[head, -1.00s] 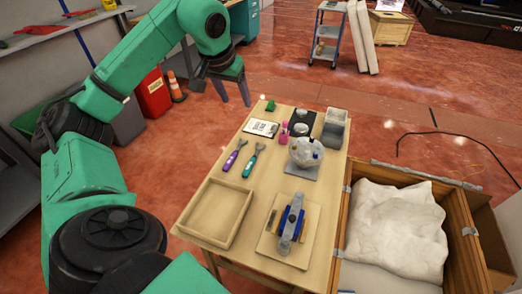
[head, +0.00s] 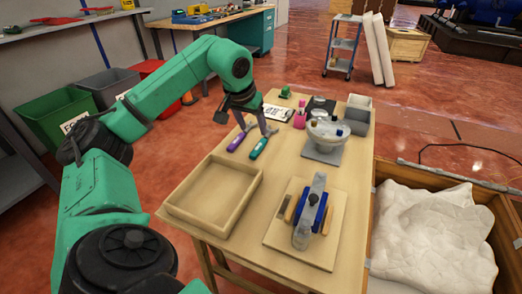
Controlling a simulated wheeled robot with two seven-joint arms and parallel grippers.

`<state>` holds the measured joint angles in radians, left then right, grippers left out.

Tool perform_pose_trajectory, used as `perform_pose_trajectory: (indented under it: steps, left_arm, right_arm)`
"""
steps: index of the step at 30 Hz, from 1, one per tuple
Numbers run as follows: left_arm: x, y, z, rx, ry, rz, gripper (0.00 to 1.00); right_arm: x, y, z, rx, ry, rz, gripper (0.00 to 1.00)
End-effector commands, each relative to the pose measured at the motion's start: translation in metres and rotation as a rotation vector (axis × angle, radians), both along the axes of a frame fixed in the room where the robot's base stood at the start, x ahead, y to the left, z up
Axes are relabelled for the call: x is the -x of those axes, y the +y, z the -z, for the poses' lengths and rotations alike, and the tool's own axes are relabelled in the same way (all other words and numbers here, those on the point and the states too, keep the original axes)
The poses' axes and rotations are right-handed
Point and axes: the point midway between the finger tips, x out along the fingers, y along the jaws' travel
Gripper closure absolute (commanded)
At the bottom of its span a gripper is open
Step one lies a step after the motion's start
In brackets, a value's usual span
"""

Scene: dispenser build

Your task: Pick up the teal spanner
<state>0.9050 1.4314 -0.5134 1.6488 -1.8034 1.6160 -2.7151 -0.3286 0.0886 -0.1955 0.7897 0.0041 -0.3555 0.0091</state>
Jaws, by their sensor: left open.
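The teal spanner (head: 259,147) lies on the wooden table, its handle toward the front and its grey head toward the back. The purple spanner (head: 237,141) lies just left of it, roughly parallel. My left gripper (head: 253,129) is open and points down over the head ends of the two spanners. Its dark fingers partly hide the heads, and I cannot tell whether they touch either spanner. Nothing is seen held in it. My right gripper is out of view.
An empty wooden tray (head: 188,217) sits at the table's front left. A board (head: 275,238) with a grey and blue fixture stands to its right. A white bowl-like dispenser part (head: 327,129), a pink cup (head: 299,120) and a white card (head: 276,113) are behind.

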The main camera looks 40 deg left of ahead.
Motion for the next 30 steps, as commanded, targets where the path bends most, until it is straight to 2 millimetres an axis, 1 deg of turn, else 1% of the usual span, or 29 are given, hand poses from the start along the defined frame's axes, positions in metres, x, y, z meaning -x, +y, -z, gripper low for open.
perform_pose_trajectory:
  steps: [1, 3, 8, 12, 15, 18, 30]
  left_arm:
    - [-0.004, 0.001, 0.016, 0.002, 0.005, -0.001, 0.35]
    - [-0.010, 0.003, 0.029, 0.000, 0.003, -0.001, 0.35]
    - [-0.018, 0.006, 0.047, 0.001, 0.002, 0.000, 0.35]
    - [-0.025, 0.009, 0.074, 0.000, 0.004, 0.000, 0.35]
    - [-0.031, 0.011, 0.087, 0.000, 0.002, -0.001, 0.35]
    - [-0.033, 0.012, 0.090, -0.001, -0.001, 0.000, 0.35]
    - [-0.033, 0.012, 0.091, -0.002, 0.001, -0.001, 0.35]
  right_arm:
    - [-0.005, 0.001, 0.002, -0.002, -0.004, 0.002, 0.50]
    - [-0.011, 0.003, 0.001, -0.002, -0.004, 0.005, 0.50]
    - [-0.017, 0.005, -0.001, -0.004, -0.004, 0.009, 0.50]
    - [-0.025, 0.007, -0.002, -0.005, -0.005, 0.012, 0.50]
    - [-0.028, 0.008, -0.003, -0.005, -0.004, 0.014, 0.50]
    - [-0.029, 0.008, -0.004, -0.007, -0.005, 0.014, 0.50]
    - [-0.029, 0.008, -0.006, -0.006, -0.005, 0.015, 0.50]
